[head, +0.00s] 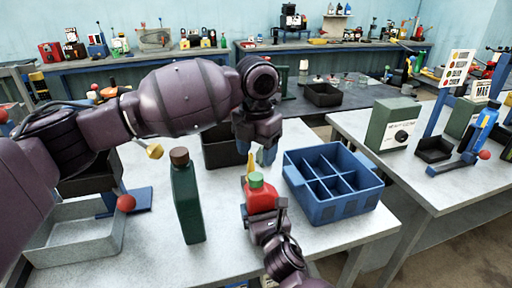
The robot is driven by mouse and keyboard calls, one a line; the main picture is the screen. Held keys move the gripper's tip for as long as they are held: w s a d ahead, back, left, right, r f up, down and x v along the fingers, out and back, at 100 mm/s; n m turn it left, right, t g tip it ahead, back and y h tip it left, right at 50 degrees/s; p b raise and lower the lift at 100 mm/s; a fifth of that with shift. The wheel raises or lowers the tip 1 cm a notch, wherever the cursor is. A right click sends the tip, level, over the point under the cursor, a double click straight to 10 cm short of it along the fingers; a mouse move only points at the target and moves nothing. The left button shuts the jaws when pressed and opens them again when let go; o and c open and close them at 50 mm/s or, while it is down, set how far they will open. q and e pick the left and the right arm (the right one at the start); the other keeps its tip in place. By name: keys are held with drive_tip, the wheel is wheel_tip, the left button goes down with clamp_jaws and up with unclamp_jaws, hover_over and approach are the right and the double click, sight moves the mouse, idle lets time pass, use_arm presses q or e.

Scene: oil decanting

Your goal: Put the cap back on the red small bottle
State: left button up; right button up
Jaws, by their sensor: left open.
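The red small bottle (262,198) is upright near the middle of the table, with a green cap (256,180) on its top. I cannot tell how firmly the cap is seated. My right gripper (266,214) comes from the bottom of the view and is shut around the lower part of the red bottle, which hides the bottle's base. My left gripper (267,156) is open, pointing down just above and behind the cap, apart from it. A narrow yellow thing (249,162) shows behind the cap; what it is cannot be told.
A tall dark green bottle with a brown cap (187,200) stands left of the red bottle. A blue divided crate (338,205) is close on the right. A dark bin (222,148) is behind, and a grey tray (75,245) is at left. The table's front middle is clear.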

use_arm(q)
drive_tip(key=n, duration=0.4)
drive_tip(key=shift+r+n, duration=0.2)
drive_tip(key=shift+n, duration=0.1)
drive_tip(key=n, duration=0.5)
drive_tip(key=shift+r, duration=0.2)
drive_tip(key=n, duration=0.4)
drive_tip(key=shift+r+n, duration=0.1)
drive_tip(key=shift+n, duration=0.2)
drive_tip(key=n, duration=0.9)
drive_tip(key=shift+s+r+n, duration=0.1)
drive_tip(key=shift+n, duration=0.2)
drive_tip(key=n, duration=0.5)
drive_tip(key=shift+n, duration=0.3)
drive_tip(key=n, duration=0.4)
drive_tip(key=shift+s, duration=0.1)
drive_tip(key=n, duration=0.4)
